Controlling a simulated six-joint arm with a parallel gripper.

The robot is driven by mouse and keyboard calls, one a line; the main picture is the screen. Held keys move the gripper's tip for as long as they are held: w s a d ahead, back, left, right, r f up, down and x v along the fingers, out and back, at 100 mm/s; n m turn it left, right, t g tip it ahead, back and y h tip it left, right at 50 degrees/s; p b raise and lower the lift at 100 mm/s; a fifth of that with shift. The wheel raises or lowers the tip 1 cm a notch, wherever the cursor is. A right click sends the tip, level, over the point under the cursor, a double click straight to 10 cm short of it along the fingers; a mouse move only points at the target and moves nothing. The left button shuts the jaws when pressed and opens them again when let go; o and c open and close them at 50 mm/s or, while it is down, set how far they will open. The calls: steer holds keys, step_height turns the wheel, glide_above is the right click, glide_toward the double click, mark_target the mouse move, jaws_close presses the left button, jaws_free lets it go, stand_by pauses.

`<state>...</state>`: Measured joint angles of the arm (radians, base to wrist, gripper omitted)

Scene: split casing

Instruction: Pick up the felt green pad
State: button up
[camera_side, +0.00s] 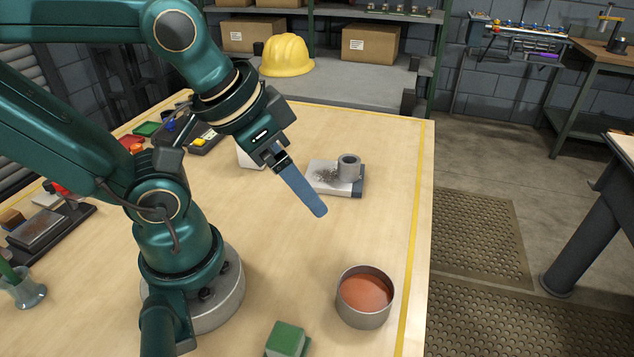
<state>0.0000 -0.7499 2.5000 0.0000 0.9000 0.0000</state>
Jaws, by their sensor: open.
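A green pad (286,336) lies on the table at the bottom edge of the side view, partly cut off by the frame. It looks like a small block with a green top and a paler edge. A second, flat green piece (147,129) lies at the far left; I cannot tell its material. My gripper (318,210) has long blue fingers pointing down and to the right over the middle of the table. It is open and holds nothing visible. It is well apart from the near green pad, higher up in the picture.
A round metal tin (345,312) with orange-red contents stands right of the near pad. A grey ring (348,167) and dark shavings sit on a pale block (322,168) behind my gripper. Dark trays with parts line the left side. The table between tin and gripper is clear.

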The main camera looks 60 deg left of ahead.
steer(key=m+g, duration=0.6)
steer(key=m, duration=2.1)
glide_toward(287, 332)
step_height(287, 332, down, 5)
steer(key=shift+f, duration=0.1)
steer(key=shift+s+f, duration=0.25)
steer(key=shift+f, duration=0.1)
steer(key=shift+w+f, duration=0.1)
steer(key=shift+f, duration=2.2)
